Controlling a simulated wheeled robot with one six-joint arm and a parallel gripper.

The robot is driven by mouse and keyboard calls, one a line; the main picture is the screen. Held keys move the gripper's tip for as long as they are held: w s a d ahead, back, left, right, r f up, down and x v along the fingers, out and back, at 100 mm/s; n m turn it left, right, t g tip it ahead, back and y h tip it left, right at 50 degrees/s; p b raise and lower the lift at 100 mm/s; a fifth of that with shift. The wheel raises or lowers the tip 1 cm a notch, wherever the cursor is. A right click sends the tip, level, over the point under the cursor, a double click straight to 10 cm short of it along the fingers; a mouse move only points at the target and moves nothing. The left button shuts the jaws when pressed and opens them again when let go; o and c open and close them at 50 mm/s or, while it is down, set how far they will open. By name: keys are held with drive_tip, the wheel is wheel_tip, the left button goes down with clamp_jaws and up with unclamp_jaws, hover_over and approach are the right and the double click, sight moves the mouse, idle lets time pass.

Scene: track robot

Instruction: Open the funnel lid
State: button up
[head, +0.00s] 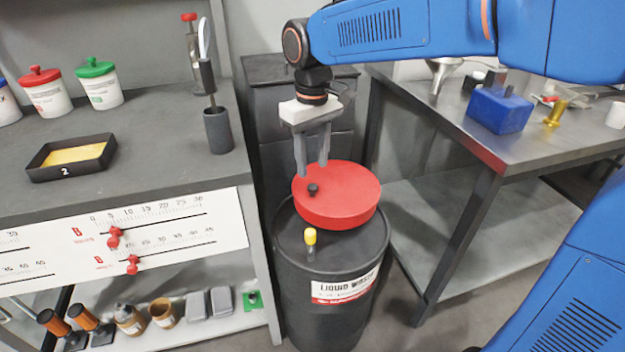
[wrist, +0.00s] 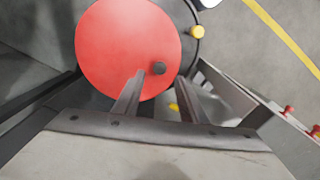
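The red round funnel lid (head: 342,196) lies flat on top of the black liquid waste drum (head: 330,290). A small black knob (head: 313,190) stands up from the lid near its left edge. In the wrist view the lid (wrist: 120,45) fills the upper left and the knob (wrist: 159,68) lies ahead of the fingers. My gripper (head: 312,172) points down over the lid, with its fingers apart and nothing between them. In the wrist view my gripper (wrist: 157,88) also shows a clear gap. The fingertips seem close above the knob; I cannot tell whether they touch it.
A yellow-capped piece (head: 310,238) stands on the drum's front rim. A grey bench (head: 120,180) with slider scales is at the left. A metal table (head: 440,110) with a blue block (head: 499,110) is at the right. A dark cabinet (head: 270,85) stands behind.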

sight(313, 186)
drive_tip(key=shift+f, duration=3.05)
clamp_jaws()
